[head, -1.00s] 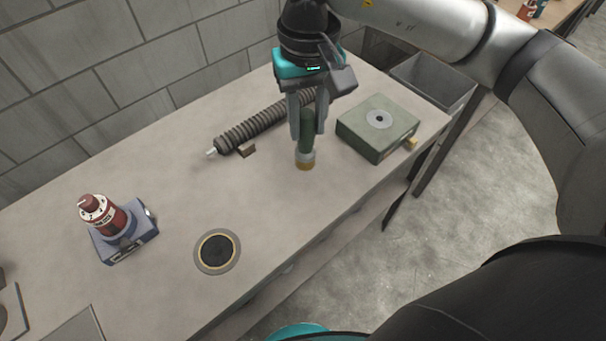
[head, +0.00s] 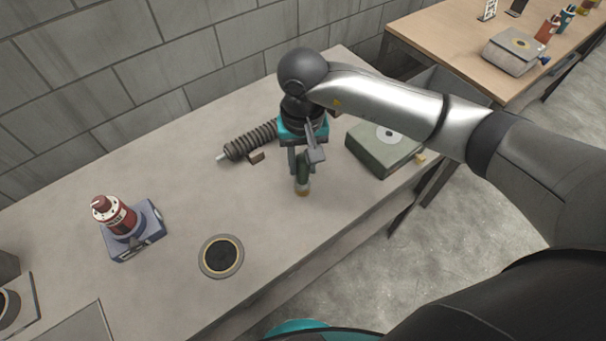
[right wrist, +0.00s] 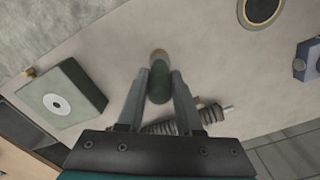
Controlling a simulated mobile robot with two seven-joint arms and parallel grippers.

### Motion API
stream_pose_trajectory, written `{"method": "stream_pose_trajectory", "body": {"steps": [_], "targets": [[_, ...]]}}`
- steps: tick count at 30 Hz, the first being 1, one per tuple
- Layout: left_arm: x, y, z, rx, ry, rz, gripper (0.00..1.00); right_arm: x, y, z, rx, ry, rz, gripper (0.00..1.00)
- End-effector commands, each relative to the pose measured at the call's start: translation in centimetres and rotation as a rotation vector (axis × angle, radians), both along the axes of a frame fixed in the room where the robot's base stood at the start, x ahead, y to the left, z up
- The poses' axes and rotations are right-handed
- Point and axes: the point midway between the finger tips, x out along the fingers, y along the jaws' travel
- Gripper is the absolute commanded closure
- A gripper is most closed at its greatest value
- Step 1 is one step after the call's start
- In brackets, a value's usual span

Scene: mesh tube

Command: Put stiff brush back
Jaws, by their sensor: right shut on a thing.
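The stiff brush, with a dark green handle and a tan lower end, appears to be the upright piece (head: 302,180) in my right gripper (head: 300,167). My right gripper is shut on its green part, pointing down over the table; whether the tan end touches the tabletop I cannot tell. In the right wrist view the brush (right wrist: 159,82) sits between the two fingers (right wrist: 159,74). A green box (head: 375,153) with a pale disc and dark centre on top stands to its right; it also shows in the right wrist view (right wrist: 72,95). My left gripper is not in view.
A dark ribbed tube (head: 250,140) lies behind the brush, beside a small brown block (head: 257,158). A round dark pad (head: 221,256) lies at front left. A red device on a blue base (head: 152,222) stands further left. The tabletop between is clear.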

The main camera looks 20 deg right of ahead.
Motion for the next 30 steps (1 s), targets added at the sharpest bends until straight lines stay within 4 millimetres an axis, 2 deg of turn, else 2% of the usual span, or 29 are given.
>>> {"method": "stream_pose_trajectory", "body": {"steps": [5,12,25,26,30], "targets": [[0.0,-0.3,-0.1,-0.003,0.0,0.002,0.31,0.0,0.0,-1.2,0.0,0.001,0.0,1.0],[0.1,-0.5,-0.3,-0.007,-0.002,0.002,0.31,0.0,0.0,-4.6,0.0,0.002,0.0,1.0],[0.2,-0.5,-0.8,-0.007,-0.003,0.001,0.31,0.1,0.0,-5.2,0.0,-0.002,0.001,1.0],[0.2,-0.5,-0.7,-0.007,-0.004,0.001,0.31,0.0,0.0,-5.1,0.0,-0.001,0.001,0.62],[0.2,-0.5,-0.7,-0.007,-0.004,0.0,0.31,0.0,0.0,-5.0,0.0,-0.001,0.0,0.46]]}}
